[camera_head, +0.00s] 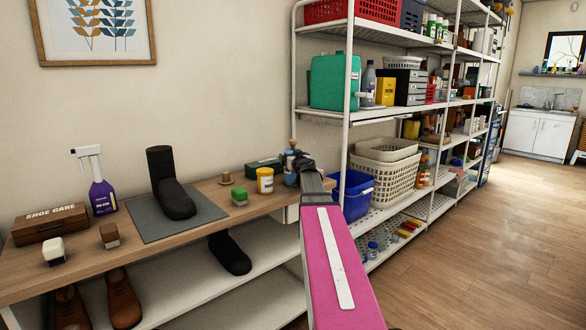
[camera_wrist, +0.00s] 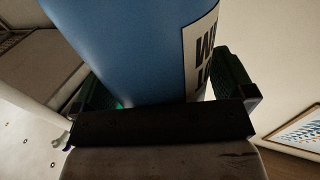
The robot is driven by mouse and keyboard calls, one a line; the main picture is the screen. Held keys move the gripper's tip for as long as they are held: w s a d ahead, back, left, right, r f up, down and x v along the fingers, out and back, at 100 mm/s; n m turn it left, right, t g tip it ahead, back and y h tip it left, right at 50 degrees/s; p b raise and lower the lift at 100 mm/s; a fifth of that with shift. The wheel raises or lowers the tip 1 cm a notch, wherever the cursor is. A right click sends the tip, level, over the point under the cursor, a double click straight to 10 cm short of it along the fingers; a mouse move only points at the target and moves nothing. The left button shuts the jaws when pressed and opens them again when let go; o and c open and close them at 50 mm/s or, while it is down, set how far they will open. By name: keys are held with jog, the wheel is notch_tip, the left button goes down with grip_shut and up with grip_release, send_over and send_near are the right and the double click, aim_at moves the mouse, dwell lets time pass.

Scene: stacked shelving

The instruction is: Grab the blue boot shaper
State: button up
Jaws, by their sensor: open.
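A blue, rounded, bottle-like thing (camera_head: 290,172) with a white label stands at the right end of the wooden bench, and I cannot tell whether it is the boot shaper. It fills much of the wrist view (camera_wrist: 125,50), where part of the label's dark lettering shows. My gripper (camera_wrist: 160,88) has its green-padded fingers apart, one on each side of this blue thing. Contact cannot be made out. In the head view my gripper (camera_head: 301,164) is small and dark beside it. A black boot (camera_head: 175,197) stands on a grey mat (camera_head: 143,226) on the bench.
A purple spray bottle (camera_head: 102,196) and a shoe-care box (camera_head: 50,222) are further left. A white shelf post (camera_head: 348,110) and a blue bin (camera_head: 355,195) stand right.

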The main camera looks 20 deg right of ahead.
jog(key=shift+s, duration=0.1)
jog(key=c, duration=0.8)
